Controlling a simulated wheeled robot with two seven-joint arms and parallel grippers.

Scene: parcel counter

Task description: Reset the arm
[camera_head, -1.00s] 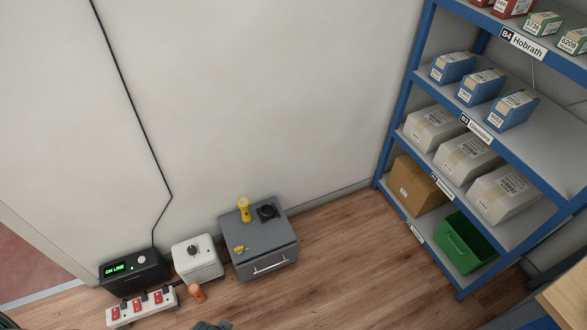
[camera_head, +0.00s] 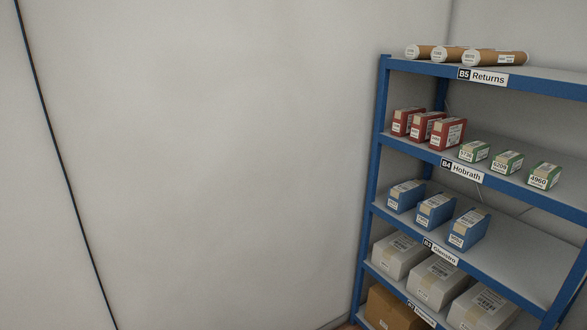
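Neither of my grippers and no part of my arms shows in the head view. Their state and place are hidden from this view. The task names no other object.
A blue shelf rack (camera_head: 371,170) stands at the right. It holds cardboard tubes (camera_head: 447,54) on top, then red boxes (camera_head: 428,128) and green boxes (camera_head: 508,162), blue boxes (camera_head: 436,211), and white parcels (camera_head: 437,281). A brown box (camera_head: 392,310) sits low. A black cable (camera_head: 52,152) runs down the bare wall (camera_head: 220,150).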

